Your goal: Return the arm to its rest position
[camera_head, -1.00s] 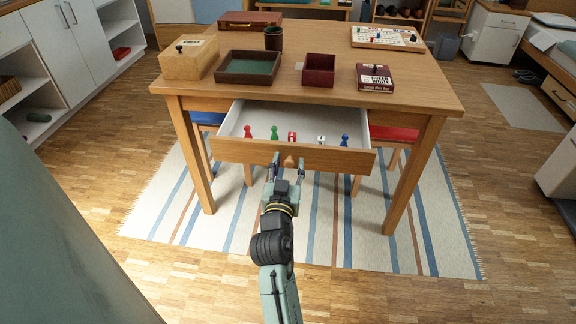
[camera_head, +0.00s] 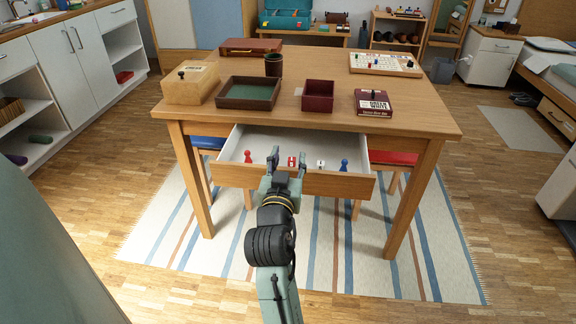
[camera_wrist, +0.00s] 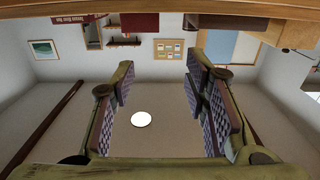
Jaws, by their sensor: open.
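My gripper (camera_head: 275,162) is open and empty in the head view, in front of the open drawer and over its front edge in the picture. It hides the drawer's knob and part of the drawer's contents. In the wrist view my gripper (camera_wrist: 160,95) shows its two fingers wide apart with nothing between them. The drawer (camera_head: 340,185) stands pulled out of the wooden table (camera_head: 420,113). Inside it are a red pawn (camera_head: 248,156), a red die (camera_head: 292,160), a white die (camera_head: 320,164) and a blue pawn (camera_head: 344,165).
On the table stand a wooden box (camera_head: 190,88), a dark tray (camera_head: 222,102), a dark red open box (camera_head: 318,100), a game box (camera_head: 373,107), a cup (camera_head: 273,64) and a game board (camera_head: 385,58). Stools stand under it. The striped rug (camera_head: 335,270) in front is clear.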

